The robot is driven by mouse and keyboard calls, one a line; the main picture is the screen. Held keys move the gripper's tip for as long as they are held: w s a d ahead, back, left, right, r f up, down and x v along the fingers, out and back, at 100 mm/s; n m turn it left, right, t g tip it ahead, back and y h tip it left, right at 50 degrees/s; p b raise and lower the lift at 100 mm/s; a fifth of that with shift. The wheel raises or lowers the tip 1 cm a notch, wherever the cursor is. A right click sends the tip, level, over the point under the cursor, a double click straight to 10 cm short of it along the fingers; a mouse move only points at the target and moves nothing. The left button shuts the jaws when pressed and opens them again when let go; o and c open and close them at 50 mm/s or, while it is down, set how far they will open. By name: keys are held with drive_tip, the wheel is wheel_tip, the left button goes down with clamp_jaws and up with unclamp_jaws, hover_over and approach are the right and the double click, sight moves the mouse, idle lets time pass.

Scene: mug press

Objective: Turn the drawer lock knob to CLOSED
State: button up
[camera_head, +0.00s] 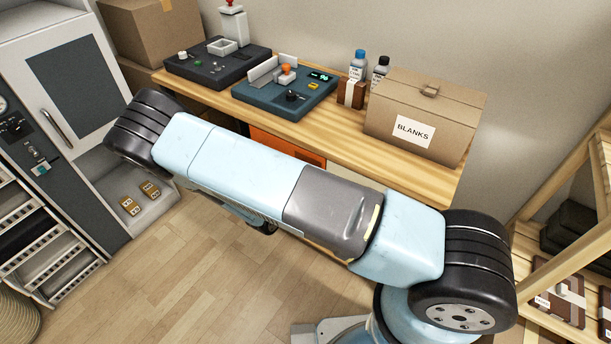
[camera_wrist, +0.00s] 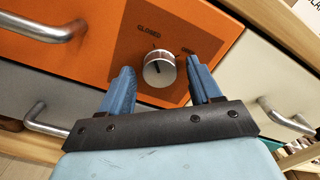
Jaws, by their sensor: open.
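The drawer lock knob (camera_wrist: 159,70) is a round silver knob on a dark plate on the orange drawer front (camera_wrist: 95,55), in the wrist view. The word CLOSED stands at its upper left and a partly hidden label at its upper right. A dark mark above the knob points up, slightly toward the CLOSED side. My gripper (camera_wrist: 163,84) is open, with one blue finger on each side of the knob. I cannot tell whether the fingers touch it. In the head view my arm hides the knob, and only part of the orange drawer (camera_head: 287,147) shows.
Silver bar handles (camera_wrist: 40,28) stick out from the drawers around the knob. The wooden bench (camera_head: 330,133) above carries two dark machines, bottles and a BLANKS box (camera_head: 420,115). A wooden shelf (camera_head: 560,190) stands at the right, a grey cabinet (camera_head: 70,90) at the left.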

drive_tip(key=shift+s, duration=0.1)
drive_tip(key=v, duration=1.3)
drive_tip(key=shift+s+a, duration=0.2)
drive_tip(key=shift+a, duration=0.05)
drive_tip(key=d+r+m+g+y, duration=0.1)
drive_tip(key=d+r+m+g, duration=0.4)
drive_tip(key=r+m, duration=0.3)
drive_tip(key=w+d+r+m+g, duration=0.1)
drive_tip(key=d+r+m+g, duration=0.4)
drive_tip(key=r, duration=0.5)
drive_tip(key=d+r+m+g+y, duration=0.1)
drive_tip(key=d+r+m+g, duration=0.3)
drive_tip(key=d+r+m, duration=0.45)
drive_tip(key=s+d+r+m+t+y, duration=0.2)
drive_tip(key=s+d+r+m+y, duration=0.2)
drive_tip(key=s+r+m, duration=0.3)
drive_tip(key=s+d+r+m+t+y, duration=0.3)
drive_tip(key=s+d+r+m+y, duration=0.2)
drive_tip(key=r, duration=1)
drive_tip(key=shift+s+r+m, duration=0.2)
drive_tip(key=shift+s+m, duration=0.75)
drive_tip(key=shift+s, duration=0.95)
